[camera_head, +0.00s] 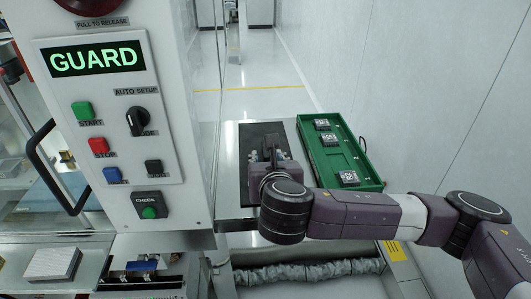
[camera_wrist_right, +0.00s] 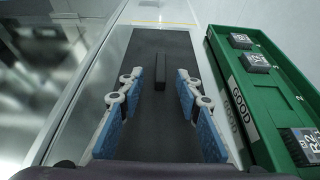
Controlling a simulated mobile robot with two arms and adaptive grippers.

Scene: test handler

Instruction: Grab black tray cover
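The black tray cover (camera_head: 258,130) lies flat on a metal shelf beside the machine. In the right wrist view the cover (camera_wrist_right: 170,42) has a raised black bar-shaped handle (camera_wrist_right: 160,72) on top. My right gripper (camera_head: 267,155) is above the cover. In the wrist view its two blue-padded fingers (camera_wrist_right: 158,100) are apart, one on each side of the handle's line, with the handle seen ahead between them and clear space to both pads. The near part of the cover is hidden by my gripper in the head view. My left gripper is not in view.
A green tray (camera_head: 366,164) holding several dark chips stands close to the right of the cover, with a raised wall marked GOOD in the wrist view. The white machine panel (camera_head: 170,175) with buttons stands to the left. A wall (camera_head: 420,90) is at the right.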

